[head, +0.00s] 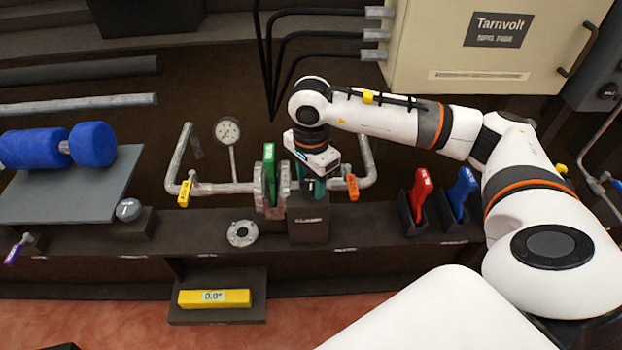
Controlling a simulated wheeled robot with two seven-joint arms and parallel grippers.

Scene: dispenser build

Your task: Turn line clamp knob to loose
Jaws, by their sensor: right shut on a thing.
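The clamp box (308,228), a dark block with a "CLAMP" label, stands on the bench at the middle, beside the pipe flange. My right gripper (314,186) points down onto the top of this box and is shut on the line clamp knob there. The gripper hides most of the knob, so its turn position cannot be read. My left gripper is not in the view.
A green-handled tool (269,170) stands upright at the flange (260,187), just left of my gripper. Yellow (184,192) and orange (352,187) tags hang on the pipe. Red (421,190) and blue (461,192) handles stand in holders at right. A gauge (227,131) rises behind.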

